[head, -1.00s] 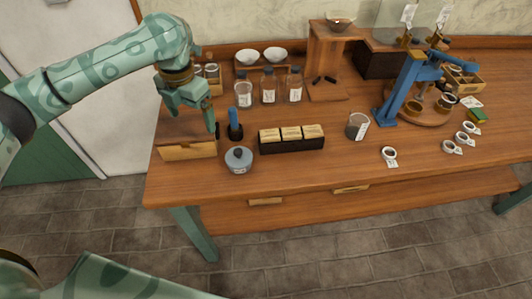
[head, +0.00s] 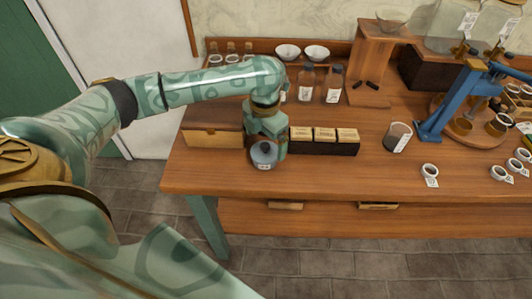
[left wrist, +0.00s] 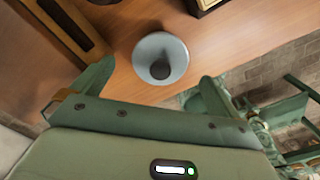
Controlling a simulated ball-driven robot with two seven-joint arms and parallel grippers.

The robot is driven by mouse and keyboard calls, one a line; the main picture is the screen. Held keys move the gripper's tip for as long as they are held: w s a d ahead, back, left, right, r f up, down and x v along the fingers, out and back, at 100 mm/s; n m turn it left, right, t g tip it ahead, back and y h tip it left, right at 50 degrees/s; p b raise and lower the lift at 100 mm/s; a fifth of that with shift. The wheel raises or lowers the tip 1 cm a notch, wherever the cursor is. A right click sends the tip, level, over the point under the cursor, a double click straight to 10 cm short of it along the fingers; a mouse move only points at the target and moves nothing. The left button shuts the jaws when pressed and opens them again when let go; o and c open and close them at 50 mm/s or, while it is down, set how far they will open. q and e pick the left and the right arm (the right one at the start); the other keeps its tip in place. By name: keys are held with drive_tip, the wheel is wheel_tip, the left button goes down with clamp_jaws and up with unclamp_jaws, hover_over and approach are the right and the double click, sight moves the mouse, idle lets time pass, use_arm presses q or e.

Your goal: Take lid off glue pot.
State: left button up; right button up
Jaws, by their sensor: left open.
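The glue pot (head: 263,160) is a small round blue-grey pot near the front left of the table. Its lid (head: 265,149) has a dark knob and sits on it. In the left wrist view, the lid (left wrist: 174,49) and knob (left wrist: 160,71) show between and just beyond the two spread fingers of the left gripper (left wrist: 157,76). The gripper is open and empty. I cannot tell whether a finger touches the pot. My right gripper is out of view.
A wooden box (head: 213,138) stands left of the gripper. A black tray (head: 325,148) with several labelled blocks is close on its right. A glass beaker (head: 397,137) and a blue press (head: 445,100) stand farther right. The front edge is clear.

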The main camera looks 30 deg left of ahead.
sight(265, 145)
use_arm(q)
wheel_tip(265, 145, down, 3)
drive_tip(key=shift+b, duration=0.4)
drive_tip(key=shift+r, duration=0.15)
drive_tip(key=c, duration=1.1)
